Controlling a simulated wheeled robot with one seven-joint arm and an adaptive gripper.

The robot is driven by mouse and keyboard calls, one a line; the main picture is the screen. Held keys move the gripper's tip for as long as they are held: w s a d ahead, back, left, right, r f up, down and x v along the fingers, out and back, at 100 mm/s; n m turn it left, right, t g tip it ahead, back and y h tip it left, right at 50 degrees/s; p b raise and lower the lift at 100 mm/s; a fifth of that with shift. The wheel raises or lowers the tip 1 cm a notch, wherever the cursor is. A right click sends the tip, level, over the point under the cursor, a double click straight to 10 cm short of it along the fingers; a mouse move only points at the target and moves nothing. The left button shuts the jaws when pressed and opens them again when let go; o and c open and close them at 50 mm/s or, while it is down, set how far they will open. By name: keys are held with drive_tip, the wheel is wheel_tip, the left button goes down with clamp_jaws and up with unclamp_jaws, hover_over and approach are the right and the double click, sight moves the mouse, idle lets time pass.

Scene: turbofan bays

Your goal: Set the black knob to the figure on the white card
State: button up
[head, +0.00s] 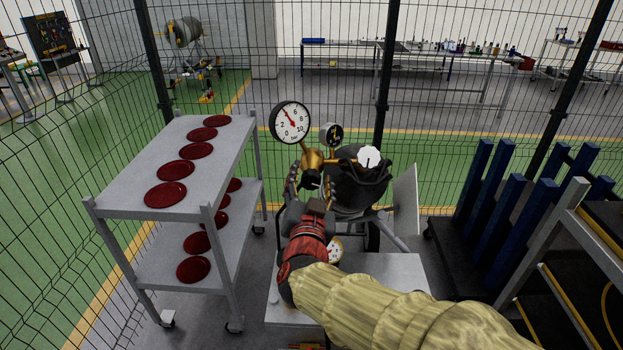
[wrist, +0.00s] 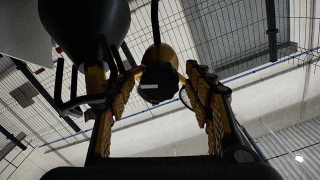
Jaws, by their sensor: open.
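The black knob (wrist: 157,84) shows in the wrist view with a short white mark on its face, in front of a brass body. My gripper (wrist: 160,72) is open, with one finger on each side of the knob. I cannot tell whether the fingers touch it. In the head view my gripper (head: 312,182) is just below the brass fitting (head: 312,158), and the knob is hard to make out there. A large round gauge (head: 290,122) stands above, its red needle pointing up and left, near 4. I cannot make out a white card with a readable figure.
A grey cart (head: 150,140) with red discs stands left. Blue posts (head: 495,200) stand right. Wire fencing is behind.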

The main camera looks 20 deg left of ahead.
drive_tip(key=v, duration=1.1)
drive_tip(key=shift+s, duration=0.3)
drive_tip(key=s+a+f+n+g+y, duration=0.5)
drive_tip(key=s+a+f+g, duration=0.25)
drive_tip(key=a+f, duration=0.2)
drive_tip(key=s+d+f+n+g+h, duration=0.1)
drive_tip(key=s+d+f+n+g, duration=0.1)
drive_tip(key=s+d+f+g, duration=0.3)
drive_tip(key=s+d+r+m+h, duration=0.2)
drive_tip(key=d+h, duration=0.2)
drive_tip(key=d, duration=1.5)
drive_tip(key=s+d+r+m+h, duration=0.2)
drive_tip(key=d+m+h, duration=0.1)
drive_tip(key=d, duration=1.6)
drive_tip(key=shift+m+t+h, duration=0.3)
drive_tip(key=shift+t+h, duration=0.05)
drive_tip(key=shift+h, duration=0.35)
